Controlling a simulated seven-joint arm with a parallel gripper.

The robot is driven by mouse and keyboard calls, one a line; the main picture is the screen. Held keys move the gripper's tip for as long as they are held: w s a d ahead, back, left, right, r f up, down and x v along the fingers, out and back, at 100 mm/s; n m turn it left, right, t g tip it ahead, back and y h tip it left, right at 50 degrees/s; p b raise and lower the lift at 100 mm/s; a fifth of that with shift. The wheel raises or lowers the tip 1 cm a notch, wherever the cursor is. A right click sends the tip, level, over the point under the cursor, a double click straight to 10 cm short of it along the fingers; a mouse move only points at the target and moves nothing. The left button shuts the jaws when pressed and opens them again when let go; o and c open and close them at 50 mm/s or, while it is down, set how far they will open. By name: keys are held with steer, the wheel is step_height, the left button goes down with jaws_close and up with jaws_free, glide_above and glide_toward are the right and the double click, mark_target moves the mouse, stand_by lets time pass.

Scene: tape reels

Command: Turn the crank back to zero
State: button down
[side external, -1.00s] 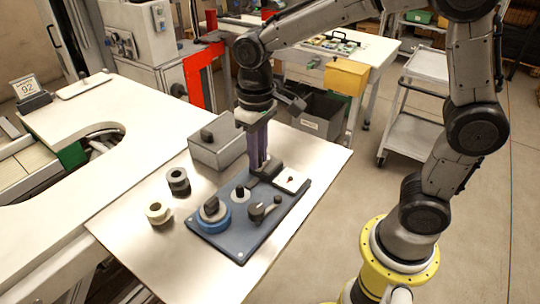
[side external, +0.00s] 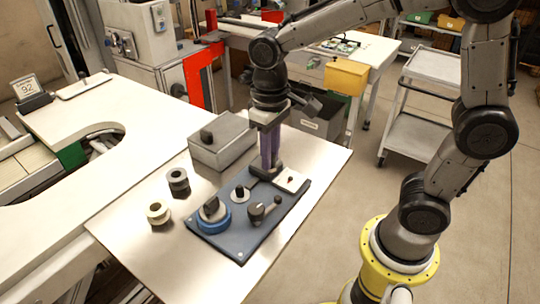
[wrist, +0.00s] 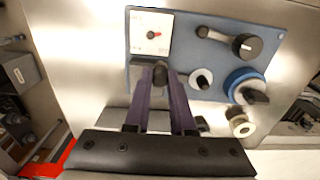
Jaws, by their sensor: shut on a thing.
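My gripper (side external: 270,172), with two purple fingers, points down at the far edge of the blue panel (side external: 234,248). In the wrist view my gripper (wrist: 160,82) is shut on the dark knob of the crank (wrist: 160,70); a short dark arm beside it is mostly hidden by the fingers. A white gauge plate (side external: 291,181) with a small red pointer sits just right of the fingers. The gauge also shows in the wrist view (wrist: 152,22), its pointer near the middle; the scale is too small to read.
The panel also carries a blue-based dial (side external: 211,213), a small black knob (side external: 239,192) and a grey lever with a black hub (side external: 257,210). Two tape reels (side external: 158,213) (side external: 178,181) stand left of it. A grey box (side external: 221,142) stands behind. The bench front is clear.

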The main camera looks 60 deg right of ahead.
steer(key=shift+d, duration=0.2)
steer(key=shift+s+d, duration=0.25)
steer(key=shift+d, duration=0.3)
steer(key=shift+d, duration=0.15)
steer(key=shift+w+d, duration=0.15)
steer(key=shift+d, duration=0.4)
steer(key=shift+w+d, duration=0.45)
steer(key=shift+d, duration=0.15)
